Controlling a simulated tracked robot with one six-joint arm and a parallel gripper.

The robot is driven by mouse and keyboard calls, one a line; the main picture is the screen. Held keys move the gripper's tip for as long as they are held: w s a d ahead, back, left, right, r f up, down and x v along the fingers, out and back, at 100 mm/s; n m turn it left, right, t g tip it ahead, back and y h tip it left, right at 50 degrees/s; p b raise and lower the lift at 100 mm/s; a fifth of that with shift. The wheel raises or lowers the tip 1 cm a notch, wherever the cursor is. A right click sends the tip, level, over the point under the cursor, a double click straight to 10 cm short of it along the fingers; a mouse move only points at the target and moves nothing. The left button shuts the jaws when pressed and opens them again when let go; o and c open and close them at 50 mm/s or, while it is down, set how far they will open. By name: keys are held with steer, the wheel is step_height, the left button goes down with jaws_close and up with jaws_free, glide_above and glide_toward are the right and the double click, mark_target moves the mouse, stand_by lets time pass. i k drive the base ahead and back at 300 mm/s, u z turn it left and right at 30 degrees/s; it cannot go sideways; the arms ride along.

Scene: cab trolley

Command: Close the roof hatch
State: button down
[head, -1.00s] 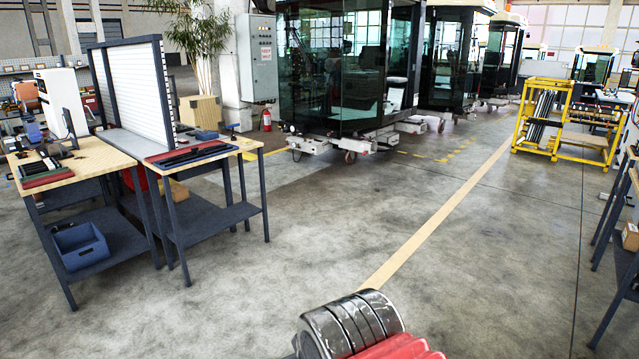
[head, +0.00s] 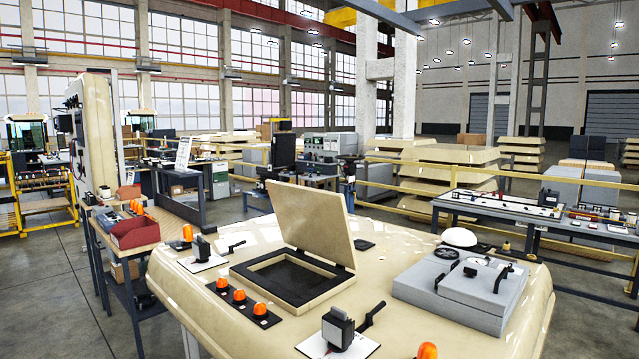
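The roof hatch lid (head: 312,222) is a cream panel standing raised, tilted up from its hinge side at the right rear of the opening. The black-edged hatch frame (head: 262,277) surrounds a rectangular opening in the cream cab roof (head: 395,318). A black latch handle on a white plate (head: 205,258) sits left of the opening, and a second handle unit (head: 340,328) sits in front. My gripper is not seen in the current head view.
A grey roof unit (head: 455,288) and a white dome (head: 459,237) stand right of the hatch. Several orange beacons (head: 238,294) line the left and front of the roof. A workbench (head: 130,232) stands close at left. Yellow railings (head: 400,212) run behind.

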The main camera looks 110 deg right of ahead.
mark_target(314, 222)
steer(key=z, duration=2.55)
steer(key=i, duration=2.65)
